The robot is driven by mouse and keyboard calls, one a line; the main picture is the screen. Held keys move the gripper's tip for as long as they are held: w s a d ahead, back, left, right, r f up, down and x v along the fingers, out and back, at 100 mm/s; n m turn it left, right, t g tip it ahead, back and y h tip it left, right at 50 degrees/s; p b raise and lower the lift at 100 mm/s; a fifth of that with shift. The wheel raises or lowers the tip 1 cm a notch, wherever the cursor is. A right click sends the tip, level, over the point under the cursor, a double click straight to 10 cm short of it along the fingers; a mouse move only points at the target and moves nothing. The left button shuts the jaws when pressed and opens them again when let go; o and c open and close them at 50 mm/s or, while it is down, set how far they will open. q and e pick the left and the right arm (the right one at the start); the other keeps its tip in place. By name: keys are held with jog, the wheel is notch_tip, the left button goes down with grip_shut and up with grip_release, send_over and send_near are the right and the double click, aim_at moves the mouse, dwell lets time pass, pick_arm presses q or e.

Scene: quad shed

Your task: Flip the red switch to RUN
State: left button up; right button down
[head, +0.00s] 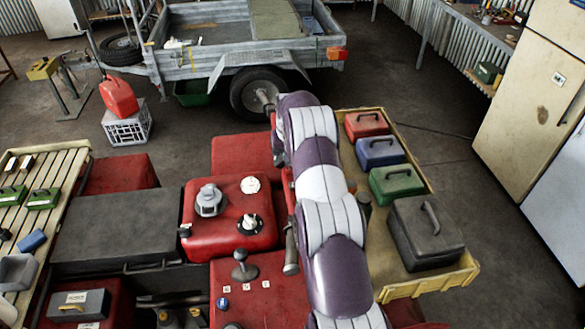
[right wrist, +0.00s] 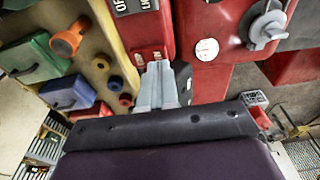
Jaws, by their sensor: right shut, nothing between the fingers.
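A dark label plate (right wrist: 136,6) with white lettering, "OFF" and another partly cut-off word, sits at the top edge of the right wrist view, on a red panel (right wrist: 146,38). I cannot make out the red switch itself against the red body. My right gripper (right wrist: 157,66) is shut and empty, its grey fingertips pointing at the red panel below the plate; I cannot tell whether they touch it. In the head view my purple and white right arm crosses the middle and hides the gripper's tip and the panel around it. My left gripper is not in view.
The red tank (head: 230,238) with a grey cap (head: 209,201) lies left of my arm. A yellow tray (head: 402,288) right of it holds red, blue, green and dark grey boxes. A slatted bench (head: 66,160) stands at left, a trailer (head: 200,68) behind. Floor beyond the tray is clear.

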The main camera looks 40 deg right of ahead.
aim_at(289, 169)
jog(key=shift+f+b, duration=0.65)
jog(key=shift+f, duration=0.2)
dwell(0.4)
notch_tip(289, 169, up, 5)
jog(key=p, duration=0.3)
notch_tip(289, 169, up, 2)
jog(key=shift+r, duration=0.1)
dwell(0.5)
